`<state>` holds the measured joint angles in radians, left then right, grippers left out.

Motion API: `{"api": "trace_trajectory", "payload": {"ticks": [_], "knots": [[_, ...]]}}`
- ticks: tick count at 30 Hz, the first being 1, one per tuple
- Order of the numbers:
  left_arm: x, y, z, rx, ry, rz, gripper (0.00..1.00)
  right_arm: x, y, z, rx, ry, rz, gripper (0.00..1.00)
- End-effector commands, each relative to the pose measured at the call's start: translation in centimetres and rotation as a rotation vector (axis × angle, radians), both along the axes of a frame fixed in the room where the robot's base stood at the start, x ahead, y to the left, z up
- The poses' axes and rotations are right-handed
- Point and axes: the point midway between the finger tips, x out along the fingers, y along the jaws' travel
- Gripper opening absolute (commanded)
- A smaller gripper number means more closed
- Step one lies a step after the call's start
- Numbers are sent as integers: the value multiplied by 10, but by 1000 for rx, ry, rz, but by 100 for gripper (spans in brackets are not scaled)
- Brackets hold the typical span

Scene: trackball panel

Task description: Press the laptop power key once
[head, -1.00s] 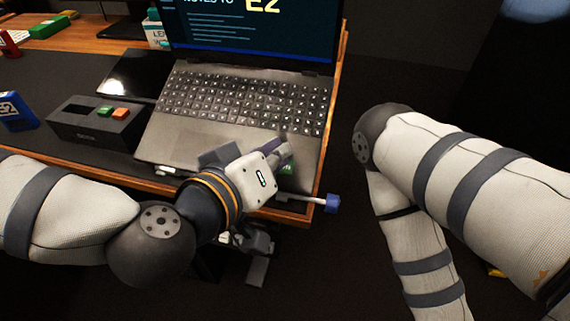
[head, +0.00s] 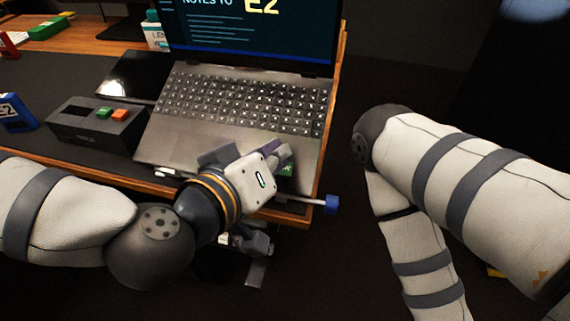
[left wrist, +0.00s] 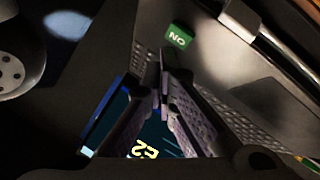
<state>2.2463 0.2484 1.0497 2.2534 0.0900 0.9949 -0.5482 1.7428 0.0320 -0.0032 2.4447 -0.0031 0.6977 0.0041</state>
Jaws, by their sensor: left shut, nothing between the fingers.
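The open laptop shows its dark keyboard (head: 240,100) and, above it, a lit screen (head: 250,28) with yellow and white text. A green key marked "ON" (left wrist: 178,36) shows in the left wrist view. A small green patch (head: 288,171) shows in the head view on the laptop's front right corner, partly hidden by my gripper. My left gripper (head: 284,150) is shut and empty over the right part of the palm rest. Its fingers (left wrist: 163,92) show together in the left wrist view, just beside the green key. I cannot tell whether they touch anything. My right gripper is out of view.
A black box (head: 95,124) with green and orange buttons stands left of the laptop, with a dark tablet (head: 125,78) behind it. A white rod with a blue end (head: 331,204) sticks out past the desk's right front corner. A blue box (head: 17,112) stands far left.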

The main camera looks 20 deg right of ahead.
Motion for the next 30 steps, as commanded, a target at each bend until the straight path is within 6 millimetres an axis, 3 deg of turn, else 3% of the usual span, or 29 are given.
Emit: {"api": "trace_trajectory", "payload": {"ticks": [30], "knots": [[4,-3,-12,1,1,0,0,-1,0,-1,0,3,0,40]]}}
